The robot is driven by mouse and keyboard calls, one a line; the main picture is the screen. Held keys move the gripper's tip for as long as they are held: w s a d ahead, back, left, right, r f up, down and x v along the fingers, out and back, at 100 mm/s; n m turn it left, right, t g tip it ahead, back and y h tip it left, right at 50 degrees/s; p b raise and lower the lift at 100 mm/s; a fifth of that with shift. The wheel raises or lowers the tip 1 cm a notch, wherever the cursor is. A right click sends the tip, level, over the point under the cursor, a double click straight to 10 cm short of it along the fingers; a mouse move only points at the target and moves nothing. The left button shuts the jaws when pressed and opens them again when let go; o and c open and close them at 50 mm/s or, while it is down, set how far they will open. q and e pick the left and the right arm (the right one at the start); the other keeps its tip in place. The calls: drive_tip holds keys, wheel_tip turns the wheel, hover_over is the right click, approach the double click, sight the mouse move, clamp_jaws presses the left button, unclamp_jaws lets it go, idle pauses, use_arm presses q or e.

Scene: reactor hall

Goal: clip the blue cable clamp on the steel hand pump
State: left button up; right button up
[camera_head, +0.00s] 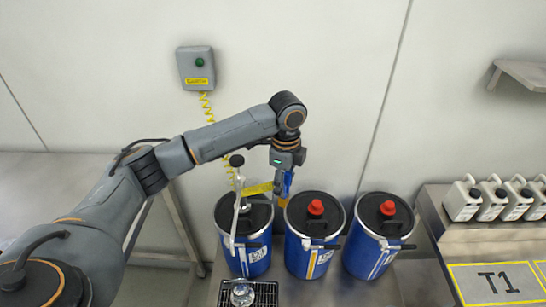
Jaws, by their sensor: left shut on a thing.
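The steel hand pump (238,205) stands upright in the left blue drum (243,255), with a dark knob at its top. My left gripper (284,188) points down just right of the pump, above the gap between the left and middle drums. It is shut on the blue cable clamp (288,181), which is partly hidden by the fingers. The clamp appears apart from the pump. A yellow tag (258,188) shows between the clamp and the pump. My right gripper is out of view.
A grey wall box (195,69) with a green button has a coiled yellow cable (208,110) hanging down. Two more blue drums with red caps (316,207) (388,208) stand to the right. A glass vessel (242,293) sits on a black grate in front. White canisters (463,199) stand on the right bench.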

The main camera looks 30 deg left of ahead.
use_arm(q)
drive_tip(key=w+a+f+m+p, duration=0.1)
drive_tip(key=w+a+m+p, duration=0.2)
drive_tip(key=w+a+m, duration=0.7)
wheel_tip(320, 180, down, 5)
drive_tip(key=s+d+m+b, duration=0.2)
drive_tip(key=d+m+b, duration=0.1)
drive_tip(key=b, duration=0.1)
drive_tip(key=shift+s+b, duration=0.3)
drive_tip(key=shift+b, duration=0.1)
drive_tip(key=shift+r, duration=0.1)
drive_tip(key=shift+f, duration=0.3)
idle(0.4)
drive_tip(key=shift+f+b, duration=0.3)
drive_tip(key=shift+f, duration=0.95)
